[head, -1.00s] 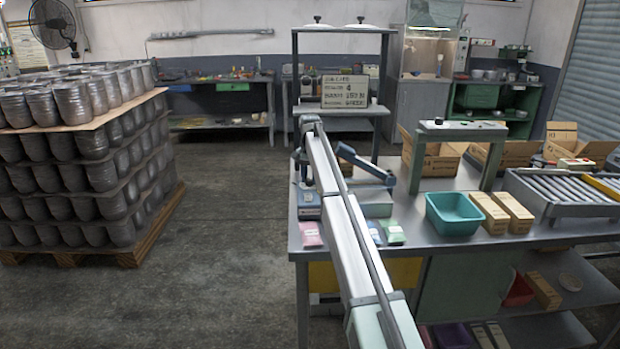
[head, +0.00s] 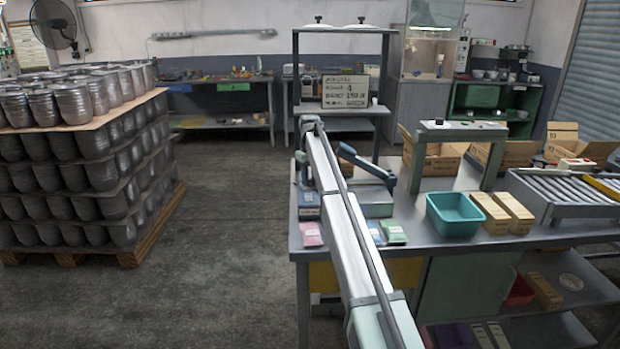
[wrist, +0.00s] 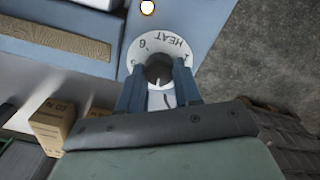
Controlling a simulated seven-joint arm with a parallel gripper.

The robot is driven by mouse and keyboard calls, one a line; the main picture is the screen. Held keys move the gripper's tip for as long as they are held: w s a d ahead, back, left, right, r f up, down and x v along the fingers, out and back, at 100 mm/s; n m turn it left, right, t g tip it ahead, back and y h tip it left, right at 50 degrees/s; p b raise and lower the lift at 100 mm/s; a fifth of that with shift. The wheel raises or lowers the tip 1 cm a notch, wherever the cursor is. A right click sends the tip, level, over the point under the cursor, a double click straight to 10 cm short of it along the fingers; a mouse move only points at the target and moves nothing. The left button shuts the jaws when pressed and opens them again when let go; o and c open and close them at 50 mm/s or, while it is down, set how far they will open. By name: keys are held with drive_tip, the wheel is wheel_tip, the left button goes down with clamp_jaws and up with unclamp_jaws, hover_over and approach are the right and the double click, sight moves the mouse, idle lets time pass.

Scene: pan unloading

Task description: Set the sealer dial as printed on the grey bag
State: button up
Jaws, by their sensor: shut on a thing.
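The sealer (head: 352,168) is a blue unit with a long lever at the left end of the bench. Its white dial (wrist: 133,50) fills the top middle of the wrist view, with HEAT, a 6 and a 1 legible upside down. My gripper (wrist: 160,80) is shut on the dark round knob (wrist: 160,66) at the dial's centre. The fingers hide part of the scale, and I cannot tell the pointer's setting. In the head view my arm hides the knob. A pale grey-blue bag (head: 375,232) lies at the bench's front edge; its print is too small to read.
A pink bag (head: 311,235) and a green bag (head: 392,231) lie beside it. A teal bin (head: 454,217) and small cartons (head: 502,212) stand to the right. A sign (head: 345,91) on the rear rack shows a 4. The left floor is open up to stacked pots.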

sight(310, 179)
drive_tip(key=n, duration=0.5)
drive_tip(key=shift+n, duration=0.3)
drive_tip(key=shift+s+n, duration=0.1)
drive_tip(key=shift+n, duration=2.1)
drive_tip(key=o, duration=1)
drive_tip(key=shift+o, duration=0.2)
wheel_tip(310, 179, up, 14)
drive_tip(key=shift+f, duration=0.1)
